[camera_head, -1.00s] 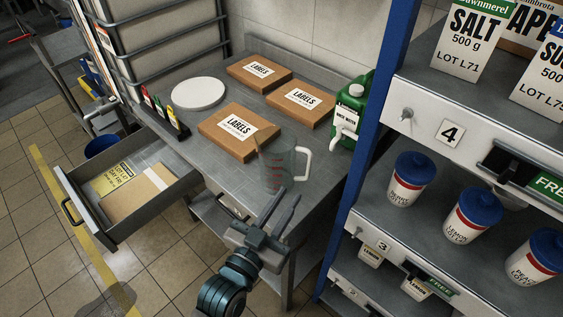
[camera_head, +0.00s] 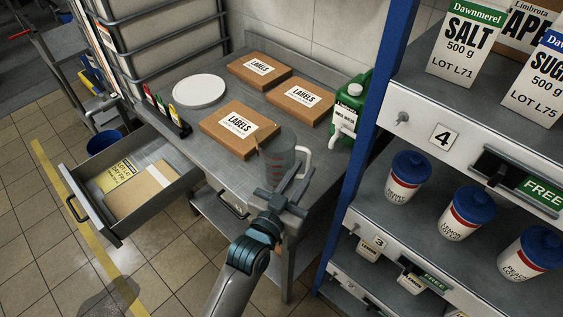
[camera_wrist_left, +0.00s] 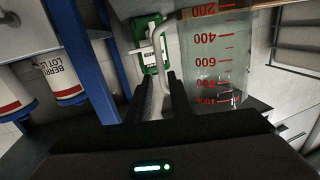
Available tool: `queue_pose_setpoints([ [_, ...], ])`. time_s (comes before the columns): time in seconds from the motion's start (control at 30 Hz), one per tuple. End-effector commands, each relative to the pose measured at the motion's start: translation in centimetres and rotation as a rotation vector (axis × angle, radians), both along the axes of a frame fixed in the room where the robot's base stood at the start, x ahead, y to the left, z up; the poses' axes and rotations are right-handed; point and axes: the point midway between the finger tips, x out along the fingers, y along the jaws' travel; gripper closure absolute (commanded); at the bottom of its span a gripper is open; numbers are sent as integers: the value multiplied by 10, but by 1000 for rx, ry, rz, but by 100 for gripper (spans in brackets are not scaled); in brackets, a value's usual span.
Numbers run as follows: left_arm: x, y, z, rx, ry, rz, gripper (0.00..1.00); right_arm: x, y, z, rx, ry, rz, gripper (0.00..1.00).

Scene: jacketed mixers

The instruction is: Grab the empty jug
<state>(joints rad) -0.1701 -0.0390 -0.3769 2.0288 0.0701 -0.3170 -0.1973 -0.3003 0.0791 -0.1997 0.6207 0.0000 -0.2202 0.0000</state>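The empty jug (camera_head: 279,154) is clear with red markings and a white handle. It stands upright near the front edge of the steel table (camera_head: 222,172). My left gripper (camera_head: 287,177) is open at the near side of the jug and covers its lower part in the head view. In the left wrist view the jug (camera_wrist_left: 215,58) fills the upper right, and its handle (camera_wrist_left: 160,62) lies in line with the gap between the two fingers (camera_wrist_left: 163,98). I cannot tell whether the fingers touch the handle. My right gripper is not in view.
A green canister (camera_head: 345,118) stands behind the jug to the right. Brown label boxes (camera_head: 240,145) and a white round disc (camera_head: 199,90) lie on the table. An open drawer (camera_head: 170,185) juts out at left. A blue-posted shelf (camera_head: 352,175) stands close at right.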

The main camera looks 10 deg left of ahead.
Motion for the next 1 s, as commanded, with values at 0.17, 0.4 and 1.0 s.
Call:
queue_pose_setpoints([
  [0.17,16,-5,7,-1,-1,0,81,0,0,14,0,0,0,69],
  [0.4,42,-14,7,0,-1,0,81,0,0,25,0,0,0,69],
  [1.0,47,-16,4,0,0,0,85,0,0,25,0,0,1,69],
])
